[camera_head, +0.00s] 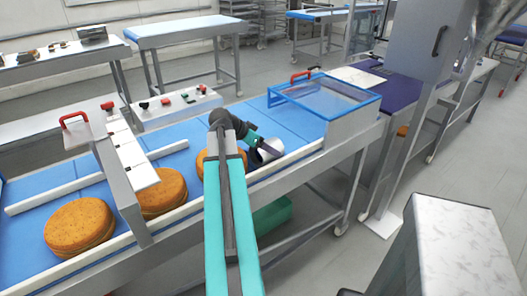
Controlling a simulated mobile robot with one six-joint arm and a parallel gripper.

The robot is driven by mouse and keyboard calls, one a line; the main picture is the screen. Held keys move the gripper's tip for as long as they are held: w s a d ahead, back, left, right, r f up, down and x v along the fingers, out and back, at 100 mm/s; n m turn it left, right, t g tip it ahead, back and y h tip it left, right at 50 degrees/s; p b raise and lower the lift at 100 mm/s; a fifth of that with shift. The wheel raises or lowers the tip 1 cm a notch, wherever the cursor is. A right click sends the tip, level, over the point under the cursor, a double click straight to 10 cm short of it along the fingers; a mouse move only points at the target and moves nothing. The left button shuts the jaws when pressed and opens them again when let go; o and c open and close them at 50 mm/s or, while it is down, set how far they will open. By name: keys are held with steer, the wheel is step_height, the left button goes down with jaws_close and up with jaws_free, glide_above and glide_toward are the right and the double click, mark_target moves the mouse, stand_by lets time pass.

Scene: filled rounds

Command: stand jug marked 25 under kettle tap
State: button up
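A shiny metal vessel (265,152), possibly the jug, lies or leans on the blue conveyor by its near rail. No number is readable on it. My gripper (255,142) is at the end of my teal arm, right at the vessel. Its fingers are small and partly hidden, so I cannot tell if they are open or touching it. No kettle tap can be made out.
Round cakes (79,226) sit on the blue conveyor (30,265) at left, one partly behind my arm. A metal bridge with a red handle (74,119) spans it. A blue-framed clear guard (325,95) stands to the right. A grey marbled block (460,245) stands at front right.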

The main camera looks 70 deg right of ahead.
steer(key=c, duration=0.9)
steer(key=shift+r, duration=0.15)
steer(key=shift+r+b, duration=1)
steer(key=shift+r, duration=3.9)
